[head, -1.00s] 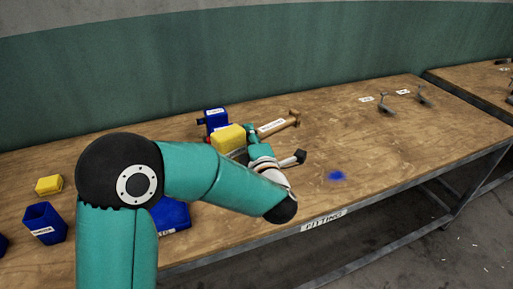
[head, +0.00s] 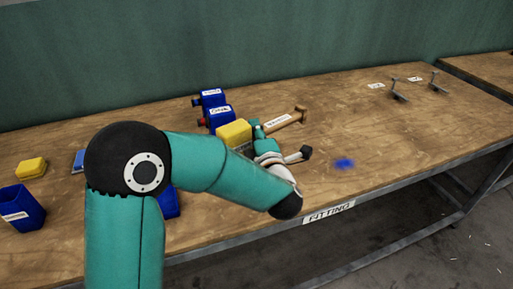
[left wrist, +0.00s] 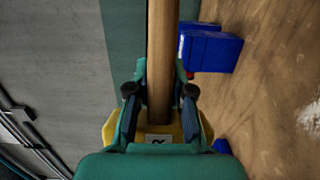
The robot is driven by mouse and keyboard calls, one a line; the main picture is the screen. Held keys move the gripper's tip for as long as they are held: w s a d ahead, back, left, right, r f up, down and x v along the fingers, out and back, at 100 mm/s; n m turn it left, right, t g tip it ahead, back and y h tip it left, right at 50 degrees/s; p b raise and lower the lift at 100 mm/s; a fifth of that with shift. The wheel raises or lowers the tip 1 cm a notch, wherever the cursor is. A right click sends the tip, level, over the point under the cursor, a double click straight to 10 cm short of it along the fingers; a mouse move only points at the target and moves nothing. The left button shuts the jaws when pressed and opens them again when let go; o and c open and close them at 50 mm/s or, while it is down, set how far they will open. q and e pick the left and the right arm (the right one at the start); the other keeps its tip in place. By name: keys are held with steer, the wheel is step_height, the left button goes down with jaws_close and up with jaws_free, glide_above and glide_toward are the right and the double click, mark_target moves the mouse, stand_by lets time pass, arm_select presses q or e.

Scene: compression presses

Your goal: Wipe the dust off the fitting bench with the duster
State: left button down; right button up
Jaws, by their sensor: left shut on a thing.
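My left gripper (head: 262,135) is shut on the duster in the middle of the fitting bench (head: 400,125). A wooden handle (left wrist: 160,60) runs between its fingers in the left wrist view, with a yellow part (left wrist: 110,130) behind them. In the head view a yellow block (head: 233,133) shows beside the gripper, and a labelled wooden piece (head: 290,119) slants away to the right. My forearm hides part of the bench. A blurred blue patch (head: 345,163) lies on the bench to the right of the gripper. A whitish patch (left wrist: 311,122) shows in the wrist view. My right gripper is out of view.
Another blue bin (head: 21,208) and a yellow block (head: 31,168) are at the left. Small grey metal pieces (head: 399,90) stand at the far right. The front edge carries a FITTING label (head: 329,212). The bench's right half is mostly clear.

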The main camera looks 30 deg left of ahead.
arm_select(q)
steer(key=shift+f+b, duration=0.3)
steer(key=shift+f, duration=0.4)
steer(key=shift+d+f+b, duration=0.1)
steer(key=shift+f+b, duration=0.95)
steer(key=shift+f, duration=1.5)
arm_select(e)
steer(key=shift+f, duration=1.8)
